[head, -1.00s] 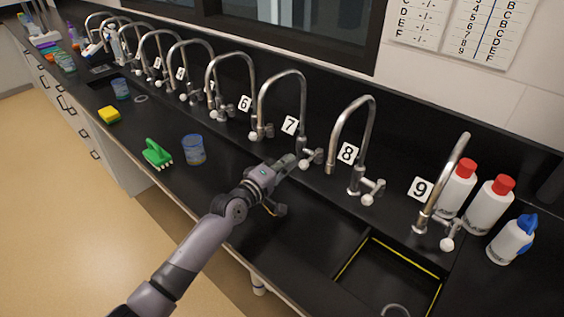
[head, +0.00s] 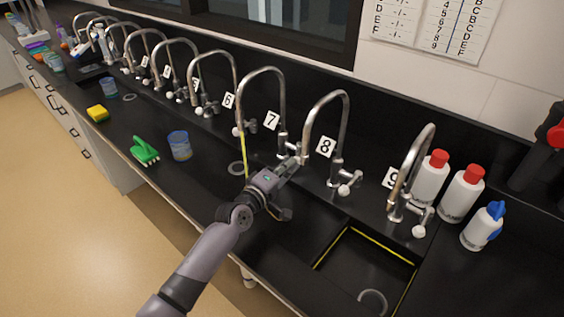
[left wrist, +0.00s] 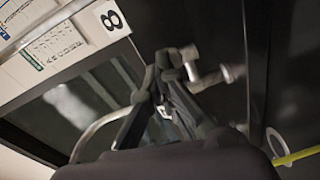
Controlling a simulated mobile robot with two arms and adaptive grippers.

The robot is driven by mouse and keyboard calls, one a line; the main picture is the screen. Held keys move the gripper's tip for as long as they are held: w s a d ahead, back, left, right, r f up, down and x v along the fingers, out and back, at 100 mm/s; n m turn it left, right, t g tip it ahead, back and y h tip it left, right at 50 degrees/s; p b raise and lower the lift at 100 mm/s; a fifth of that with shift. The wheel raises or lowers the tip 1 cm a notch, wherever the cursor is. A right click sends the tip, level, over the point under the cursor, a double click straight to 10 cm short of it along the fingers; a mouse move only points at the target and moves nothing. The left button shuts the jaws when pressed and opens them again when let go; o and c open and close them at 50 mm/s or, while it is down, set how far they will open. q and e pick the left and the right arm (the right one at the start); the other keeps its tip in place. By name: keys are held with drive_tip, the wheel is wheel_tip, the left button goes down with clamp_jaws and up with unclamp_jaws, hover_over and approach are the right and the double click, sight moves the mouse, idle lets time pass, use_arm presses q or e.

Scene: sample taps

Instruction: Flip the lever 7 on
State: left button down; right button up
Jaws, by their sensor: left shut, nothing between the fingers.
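Tap 7 (head: 281,95) is a chrome gooseneck with the label 7 (head: 272,120) behind it. A thin yellow stream (head: 243,155) runs from its spout down to a round drain (head: 237,168); the stream also shows in the left wrist view (left wrist: 296,157). My left gripper (head: 297,163) is shut and empty, right at the base of tap 7, and partly hides its lever. In the left wrist view, a metal fitting with a lever (left wrist: 215,76) is just beyond the fingertips (left wrist: 165,70); whether they touch is blurred. My right gripper is not in view.
Tap 8 (head: 346,110) and tap 9 (head: 405,170) stand close on the right, tap 6 (head: 234,70) on the left. A sink (head: 365,265) lies at front right. White bottles (head: 430,180) stand beyond tap 9.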

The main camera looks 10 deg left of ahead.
use_arm(q)
drive_tip(key=shift+d, duration=0.55)
idle(1.9)
drive_tip(key=shift+a, duration=0.1)
idle(1.0)
